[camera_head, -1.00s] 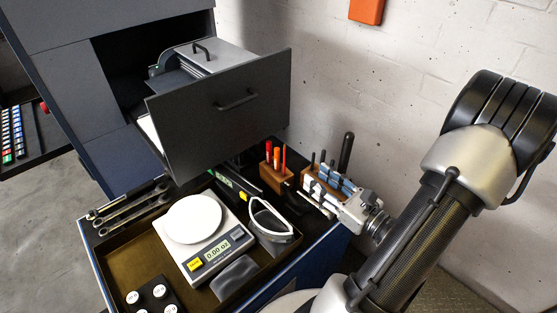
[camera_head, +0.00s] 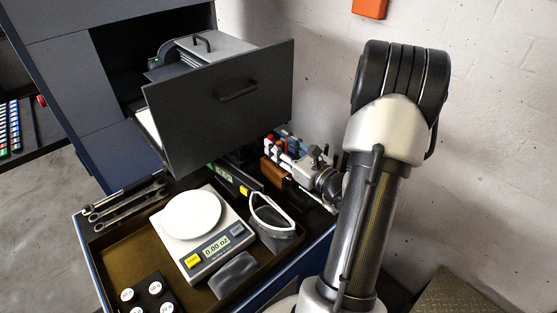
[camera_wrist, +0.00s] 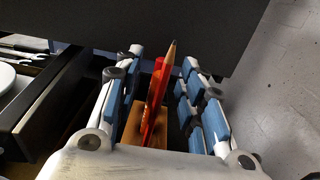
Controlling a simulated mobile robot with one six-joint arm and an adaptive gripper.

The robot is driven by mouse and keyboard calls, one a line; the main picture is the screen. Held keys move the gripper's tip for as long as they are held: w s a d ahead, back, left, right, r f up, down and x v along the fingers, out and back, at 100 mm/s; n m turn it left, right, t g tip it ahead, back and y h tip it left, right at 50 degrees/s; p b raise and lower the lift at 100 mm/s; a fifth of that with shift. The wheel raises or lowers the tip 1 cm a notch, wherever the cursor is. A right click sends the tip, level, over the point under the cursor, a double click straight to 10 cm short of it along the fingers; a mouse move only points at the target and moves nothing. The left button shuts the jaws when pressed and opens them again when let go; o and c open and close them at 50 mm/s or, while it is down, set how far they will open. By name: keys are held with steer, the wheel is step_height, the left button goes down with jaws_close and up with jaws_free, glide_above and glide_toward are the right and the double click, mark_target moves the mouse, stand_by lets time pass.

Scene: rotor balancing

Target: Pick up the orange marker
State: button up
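The orange marker (camera_wrist: 153,88) stands upright in a wooden holder block (camera_wrist: 128,128) in the wrist view. A pencil with a red-orange body (camera_wrist: 164,80) stands close in front of it and partly covers it. A red-topped item (camera_wrist: 166,70) stands just behind. My gripper (camera_wrist: 163,60) is open, its blue-padded fingers on either side of this group, with a gap on both sides. In the head view my gripper (camera_head: 292,147) is over the brown holder (camera_head: 272,170) and hides most of the marker.
A dark open drawer (camera_head: 220,105) juts out close behind the holder, and its front fills the top of the wrist view. A scale (camera_head: 200,235), safety glasses (camera_head: 272,215) and wrenches (camera_head: 128,203) lie left. A white brick wall (camera_head: 470,180) is at right.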

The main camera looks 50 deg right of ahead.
steer(key=shift+w, duration=0.4)
jaws_close()
step_height(320, 180, up, 10)
steer(key=p, duration=0.3)
steer(key=shift+p, duration=0.4)
